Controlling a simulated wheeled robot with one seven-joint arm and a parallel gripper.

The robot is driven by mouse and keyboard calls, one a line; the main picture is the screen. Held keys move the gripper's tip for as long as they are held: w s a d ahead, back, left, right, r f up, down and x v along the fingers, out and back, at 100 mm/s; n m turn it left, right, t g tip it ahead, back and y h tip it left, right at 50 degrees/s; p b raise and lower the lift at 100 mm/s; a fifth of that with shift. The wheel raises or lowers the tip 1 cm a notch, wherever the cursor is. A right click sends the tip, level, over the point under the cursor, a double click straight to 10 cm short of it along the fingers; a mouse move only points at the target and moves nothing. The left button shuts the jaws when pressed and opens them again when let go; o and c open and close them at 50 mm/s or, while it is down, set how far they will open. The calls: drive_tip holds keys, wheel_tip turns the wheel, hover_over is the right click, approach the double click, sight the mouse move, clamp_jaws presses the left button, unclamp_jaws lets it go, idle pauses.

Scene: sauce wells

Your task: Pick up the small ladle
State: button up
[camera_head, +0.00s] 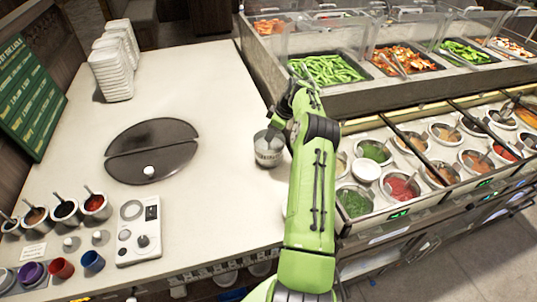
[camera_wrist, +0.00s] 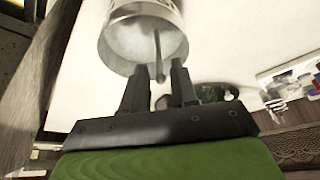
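A metal pot (camera_head: 268,154) stands on the pale counter, near its right edge. In the wrist view the round pot (camera_wrist: 117,40) lies just beyond my fingertips. A thin ladle handle (camera_wrist: 158,50) sticks out of it toward my gripper (camera_wrist: 159,68). The handle's end lies between my two dark fingers, with a gap visible on each side. My gripper is open. In the head view my gripper (camera_head: 276,123) is at the pot's upper right; the small ladle cannot be made out there. The ladle's bowl is not clearly visible.
Sauce wells with ladles (camera_head: 400,187) and food trays (camera_head: 326,69) fill the right side. A dark round plate (camera_head: 152,150), a control panel (camera_head: 138,230), small sauce pots (camera_head: 65,212) and stacked white containers (camera_head: 112,65) stand left. The counter around the metal pot is clear.

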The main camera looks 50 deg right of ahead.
drive_tip(key=x, duration=0.4)
drive_tip(key=shift+w+f, duration=0.3)
drive_tip(key=shift+s, duration=0.15)
drive_tip(key=shift+c, duration=0.4)
clamp_jaws()
drive_tip(key=shift+r, duration=0.1)
wheel_tip(320, 180, up, 10)
drive_tip(key=p, duration=0.1)
